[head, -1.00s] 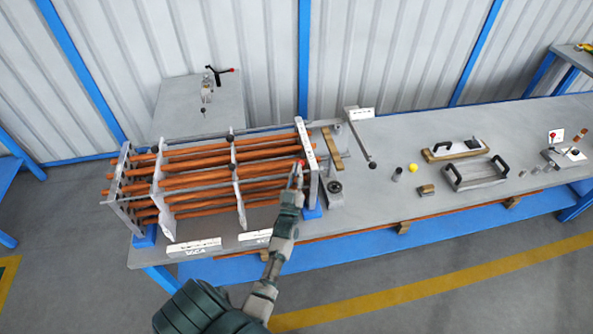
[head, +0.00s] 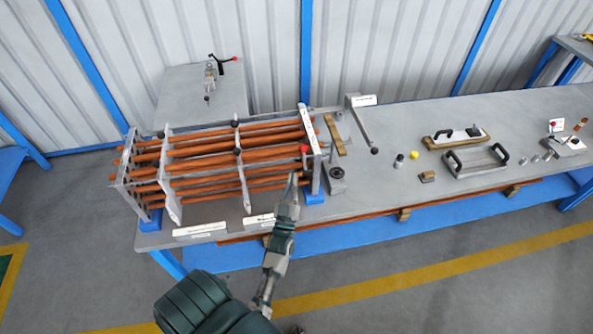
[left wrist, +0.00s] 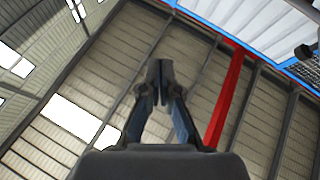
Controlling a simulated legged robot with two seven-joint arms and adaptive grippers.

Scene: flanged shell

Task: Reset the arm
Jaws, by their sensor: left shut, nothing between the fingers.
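My left arm comes up from the bottom of the head view. Its gripper (head: 293,184) is shut and empty, in front of the right end of the flanged shell frame (head: 318,172). I cannot tell whether it touches the frame. Copper-coloured tubes (head: 205,165) run lengthwise through the frame's plates. In the left wrist view the gripper's fingertips (left wrist: 160,72) meet, with the building's roof behind them. My right gripper is not in view.
The grey workbench (head: 385,195) runs to the right. It carries a handled tray (head: 475,161), a yellow ball (head: 414,155), a lever bar (head: 362,130) and wooden blocks. White labels (head: 200,230) lie along the front edge. The floor in front is clear.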

